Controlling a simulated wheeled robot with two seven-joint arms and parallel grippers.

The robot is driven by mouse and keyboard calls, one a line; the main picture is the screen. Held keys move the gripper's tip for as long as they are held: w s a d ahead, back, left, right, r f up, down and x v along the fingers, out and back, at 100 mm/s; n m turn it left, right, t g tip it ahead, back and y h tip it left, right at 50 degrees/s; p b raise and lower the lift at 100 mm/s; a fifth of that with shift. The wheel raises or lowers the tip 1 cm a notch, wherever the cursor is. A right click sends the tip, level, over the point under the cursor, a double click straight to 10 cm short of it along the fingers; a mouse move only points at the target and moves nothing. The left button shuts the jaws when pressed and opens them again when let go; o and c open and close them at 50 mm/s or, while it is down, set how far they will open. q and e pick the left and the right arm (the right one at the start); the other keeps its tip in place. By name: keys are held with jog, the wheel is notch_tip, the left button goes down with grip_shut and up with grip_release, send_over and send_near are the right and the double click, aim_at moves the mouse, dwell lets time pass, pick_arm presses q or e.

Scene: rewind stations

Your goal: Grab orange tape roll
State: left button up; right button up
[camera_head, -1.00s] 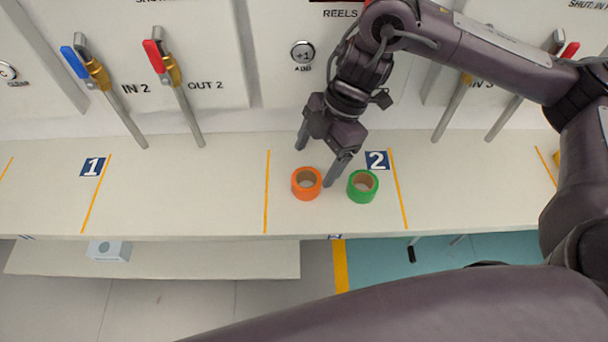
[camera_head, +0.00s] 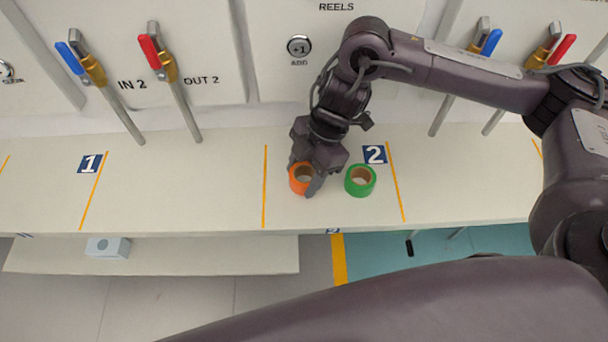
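The orange tape roll (camera_head: 296,187) lies flat on the pale shelf, left of the green tape roll (camera_head: 360,182). My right gripper (camera_head: 301,178) is lowered over the orange roll, pointing down. One finger is at the roll's lower right side and hides part of it. The other is at its upper left edge, its tip hidden. I cannot tell whether the fingers press on the roll or stand just clear of it. The green roll stands apart from the gripper. My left gripper is not in view.
The shelf (camera_head: 190,190) is clear to the left, marked with yellow lines and number signs 1 and 2. Behind it is a white panel with valve handles, one red (camera_head: 149,50). A small pale box (camera_head: 107,247) sits on a lower ledge.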

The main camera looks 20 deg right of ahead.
jog(key=shift+c, duration=1)
